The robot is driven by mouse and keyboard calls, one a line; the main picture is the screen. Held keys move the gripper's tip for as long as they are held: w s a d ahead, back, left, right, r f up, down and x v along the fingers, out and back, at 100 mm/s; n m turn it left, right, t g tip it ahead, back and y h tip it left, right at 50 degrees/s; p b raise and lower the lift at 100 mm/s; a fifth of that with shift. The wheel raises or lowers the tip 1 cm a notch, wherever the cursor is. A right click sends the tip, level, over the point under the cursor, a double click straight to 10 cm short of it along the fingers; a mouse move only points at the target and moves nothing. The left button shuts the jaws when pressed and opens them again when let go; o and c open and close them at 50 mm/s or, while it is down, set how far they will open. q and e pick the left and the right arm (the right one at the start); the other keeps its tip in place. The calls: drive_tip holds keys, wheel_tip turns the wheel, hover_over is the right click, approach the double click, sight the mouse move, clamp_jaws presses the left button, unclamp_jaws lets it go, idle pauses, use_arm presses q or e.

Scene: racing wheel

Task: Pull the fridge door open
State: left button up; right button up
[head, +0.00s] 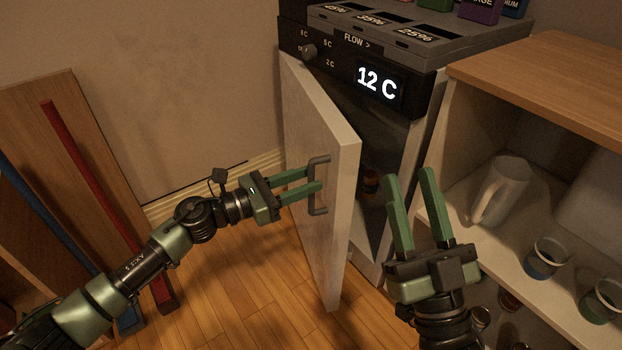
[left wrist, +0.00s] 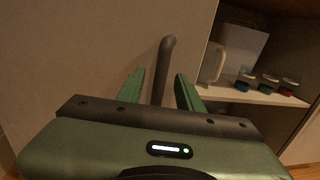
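The fridge door (head: 323,140) is pale and stands partly open, swung out to the left, with the dark inside of the fridge (head: 375,150) showing beside it. Its grey bar handle (head: 318,207) is on the door's outer face near the free edge. My left gripper (head: 313,178) is at the handle with its green fingers apart. In the left wrist view the handle (left wrist: 164,65) stands between the fingertips, with gaps on both sides. My right gripper (head: 410,178) is open and empty, in front of the fridge opening to the right of the door.
A panel above the door reads 12 C (head: 377,83). A wooden shelf unit (head: 550,80) on the right holds a white pitcher (head: 503,188) and cups (head: 547,258). Boards lean at the left (head: 75,130). The wooden floor (head: 245,275) left of the door is clear.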

use_arm(q)
drive_tip(key=shift+x, duration=0.95)
clamp_jaws()
idle(0.7)
